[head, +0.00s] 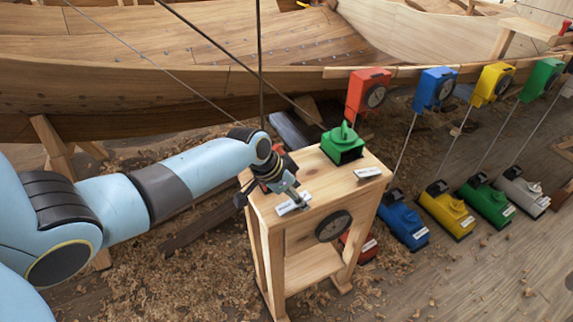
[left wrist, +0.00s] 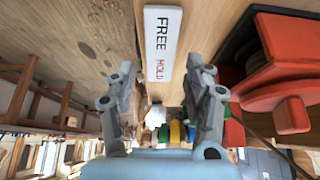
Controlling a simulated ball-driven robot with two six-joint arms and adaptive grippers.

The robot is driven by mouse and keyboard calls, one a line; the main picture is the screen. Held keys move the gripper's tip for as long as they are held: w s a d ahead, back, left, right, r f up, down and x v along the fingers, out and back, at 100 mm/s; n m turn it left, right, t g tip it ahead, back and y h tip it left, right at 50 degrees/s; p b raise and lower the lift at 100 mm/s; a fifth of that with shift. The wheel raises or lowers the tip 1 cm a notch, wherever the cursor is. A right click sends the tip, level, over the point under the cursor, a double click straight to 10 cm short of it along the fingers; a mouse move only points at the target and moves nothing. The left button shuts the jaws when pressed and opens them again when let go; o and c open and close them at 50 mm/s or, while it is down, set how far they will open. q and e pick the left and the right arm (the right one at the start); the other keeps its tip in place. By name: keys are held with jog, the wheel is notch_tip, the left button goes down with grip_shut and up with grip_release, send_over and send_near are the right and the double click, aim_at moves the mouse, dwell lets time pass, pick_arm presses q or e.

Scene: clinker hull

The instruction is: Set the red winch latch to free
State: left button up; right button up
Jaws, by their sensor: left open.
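A red winch body (left wrist: 285,50) with a round red disc and a stubby red knob (left wrist: 292,115) fills the right of the left wrist view. In the head view, only bits of red show behind my wrist on the wooden stand. A white label (left wrist: 162,45) reading FREE in black and HOLD in red lies on the wood; it also shows in the head view (head: 292,204). My left gripper (left wrist: 160,78) is open and empty over the label, with the red part beside it; it also shows in the head view (head: 296,198). The latch's setting cannot be told.
A green winch (head: 343,145) stands on the same stand beside another label (head: 367,173). A black dial (head: 333,226) is on the stand's front. Coloured boxes hang on the hull's rail (head: 436,89), with coloured weights (head: 403,221) on the shaving-strewn floor. Ropes cross above the stand.

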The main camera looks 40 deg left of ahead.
pick_arm(q)
jog(key=v, duration=1.1)
